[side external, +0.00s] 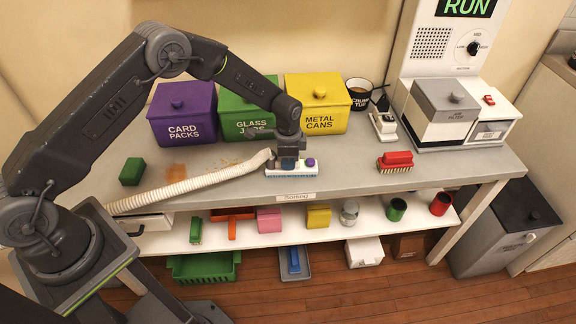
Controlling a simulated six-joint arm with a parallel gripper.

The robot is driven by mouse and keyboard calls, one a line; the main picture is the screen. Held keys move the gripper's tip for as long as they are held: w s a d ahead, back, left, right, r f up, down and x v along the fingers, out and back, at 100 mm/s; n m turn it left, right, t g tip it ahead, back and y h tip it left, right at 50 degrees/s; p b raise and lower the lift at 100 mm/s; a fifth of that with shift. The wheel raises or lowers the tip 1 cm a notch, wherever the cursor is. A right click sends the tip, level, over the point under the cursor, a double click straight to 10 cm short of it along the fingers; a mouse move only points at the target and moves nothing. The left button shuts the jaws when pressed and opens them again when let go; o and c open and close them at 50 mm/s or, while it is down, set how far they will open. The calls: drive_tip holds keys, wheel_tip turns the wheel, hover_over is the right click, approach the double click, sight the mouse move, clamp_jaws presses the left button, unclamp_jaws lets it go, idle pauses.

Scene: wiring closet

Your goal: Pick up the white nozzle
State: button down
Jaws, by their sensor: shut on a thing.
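The white nozzle (302,170) is a wide, flat head with a bristled lower edge and a small purple knob on its right part. It is at the front middle of the grey counter. A ribbed cream hose (190,184) runs from its left side to the lower left. My gripper (287,164) points down from above and is shut on the nozzle. The fingers partly hide its middle. I cannot tell whether the bristles touch the counter.
Purple (182,112), green (240,122) and yellow (318,105) lidded bins stand behind. A green block (132,171) lies left, near brown crumbs (176,169). A red brush (395,161) lies right. The counter (350,178) is clear between nozzle and brush.

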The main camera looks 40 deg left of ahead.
drive_tip(key=shift+r, duration=0.1)
drive_tip(key=shift+r, duration=0.45)
drive_tip(key=r, duration=0.2)
drive_tip(key=a+r, duration=0.1)
drive_tip(key=shift+s+a+r, duration=0.1)
drive_tip(key=shift+s+r, duration=0.1)
drive_tip(key=shift+r, duration=0.2)
drive_tip(key=s+a+r, duration=0.3)
drive_tip(key=a+r, duration=0.3)
drive_tip(key=a, duration=0.3)
drive_tip(key=shift+s+a, duration=0.35)
drive_tip(key=shift+r, duration=0.1)
